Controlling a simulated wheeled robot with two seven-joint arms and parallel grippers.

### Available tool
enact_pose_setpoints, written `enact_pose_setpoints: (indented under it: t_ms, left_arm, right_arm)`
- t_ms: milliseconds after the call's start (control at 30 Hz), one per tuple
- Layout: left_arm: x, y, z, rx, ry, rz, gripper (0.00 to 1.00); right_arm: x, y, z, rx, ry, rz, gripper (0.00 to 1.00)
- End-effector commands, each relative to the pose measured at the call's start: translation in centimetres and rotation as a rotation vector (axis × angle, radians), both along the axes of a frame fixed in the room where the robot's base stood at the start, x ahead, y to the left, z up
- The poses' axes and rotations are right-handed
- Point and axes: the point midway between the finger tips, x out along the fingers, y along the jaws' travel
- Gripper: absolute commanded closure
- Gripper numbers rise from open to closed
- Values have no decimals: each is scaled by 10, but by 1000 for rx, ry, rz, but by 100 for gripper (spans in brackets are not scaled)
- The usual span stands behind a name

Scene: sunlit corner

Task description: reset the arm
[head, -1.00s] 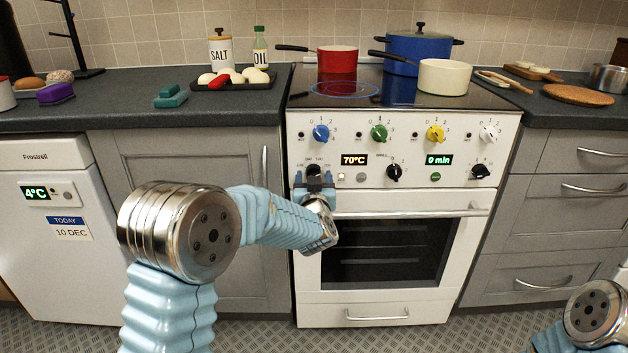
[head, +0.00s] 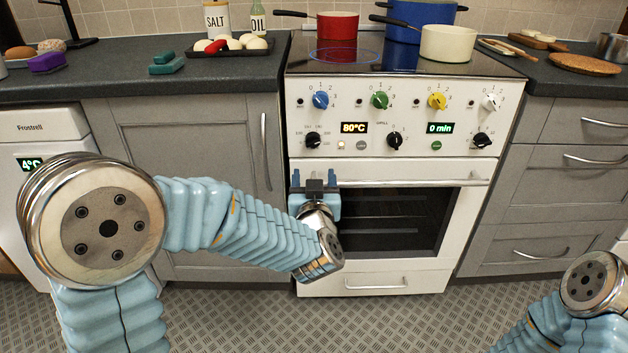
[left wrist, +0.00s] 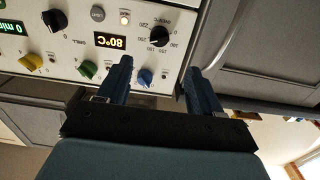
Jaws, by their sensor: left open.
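My left gripper (head: 315,180) is open and empty in front of the oven's upper left part, just below the left black oven knob (head: 313,140). In the left wrist view its two blue fingers (left wrist: 160,82) stand apart, with the oven's control panel (left wrist: 75,25) behind them, seen upside down. The left black knob also shows there (left wrist: 160,36), near the fingertips, with a visible gap. The oven display (head: 354,128) reads 80°C. My right arm shows at the lower right of the head view; its gripper is out of view.
The white oven (head: 390,275) has a horizontal door handle (head: 420,183) close to my left gripper. Red (head: 337,32) and cream (head: 447,43) pans stand on the hob. Grey cabinets (head: 190,150) flank the oven. The floor in front is clear.

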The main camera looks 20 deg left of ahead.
Motion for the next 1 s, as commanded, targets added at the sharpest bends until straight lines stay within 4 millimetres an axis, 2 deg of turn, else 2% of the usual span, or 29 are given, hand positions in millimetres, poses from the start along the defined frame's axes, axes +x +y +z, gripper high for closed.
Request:
enact_pose_setpoints:
  t_ms: [267,367,467,567,600,667,700,767,800,900,1000]
  left_arm:
    - [0,0,-1,0,2,-2,35]
    - [3,-2,-20,0,42,-24,35]
    - [7,-7,-71,-12,154,-86,35]
    - [1,-12,-151,-54,340,-169,35]
    - [-7,-14,-186,-83,428,-201,35]
    - [-25,-16,-237,-133,565,-242,35]
    - [-41,-18,-269,-171,656,-267,35]
    - [-69,-21,-313,-236,796,-298,35]
    - [-91,-23,-340,-283,889,-313,35]
    - [-148,-30,-392,-400,1102,-343,35]
    - [-198,-38,-422,-503,1271,-361,35]
  right_arm:
    - [0,0,0,0,0,0,10]
    - [0,0,0,0,0,0,10]
    - [0,0,0,0,0,0,10]
    - [0,0,0,0,0,0,10]
    - [0,0,0,0,0,0,10]
    - [0,0,0,0,0,0,10]
    - [0,0,0,0,0,0,10]
    - [0,0,0,0,0,0,10]
    - [0,0,0,0,0,0,10]
    - [0,0,0,0,0,0,10]
    - [0,0,0,0,0,0,10]
